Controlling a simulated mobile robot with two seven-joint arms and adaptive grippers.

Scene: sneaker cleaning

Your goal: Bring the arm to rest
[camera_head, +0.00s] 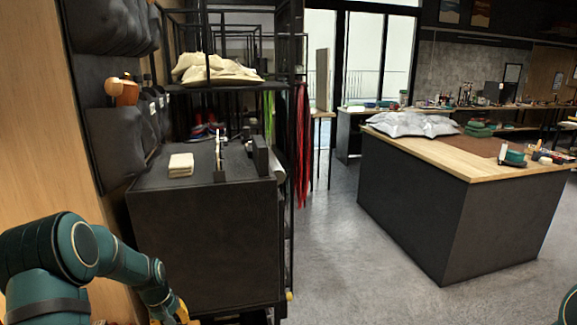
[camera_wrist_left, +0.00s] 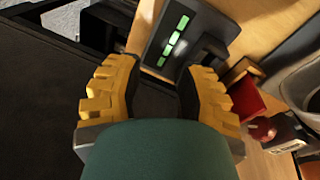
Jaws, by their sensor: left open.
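My left arm (camera_head: 75,255) comes in from the lower left of the head view, beside the dark cabinet. Its left gripper (camera_wrist_left: 158,82) has two yellow ridged fingers spread apart in the left wrist view, with nothing held between them. In the head view only a bit of yellow shows at the bottom edge. A small part of my right arm (camera_head: 569,306) shows at the lower right corner of the head view. The right gripper is out of view.
A dark cabinet (camera_head: 208,250) holds folded cream cloths (camera_head: 180,165). A wood-topped island (camera_head: 470,170) stands right, with open floor (camera_head: 345,250) between. Beyond my left fingers are a dark panel with green bars (camera_wrist_left: 173,42) and a red object (camera_wrist_left: 247,98).

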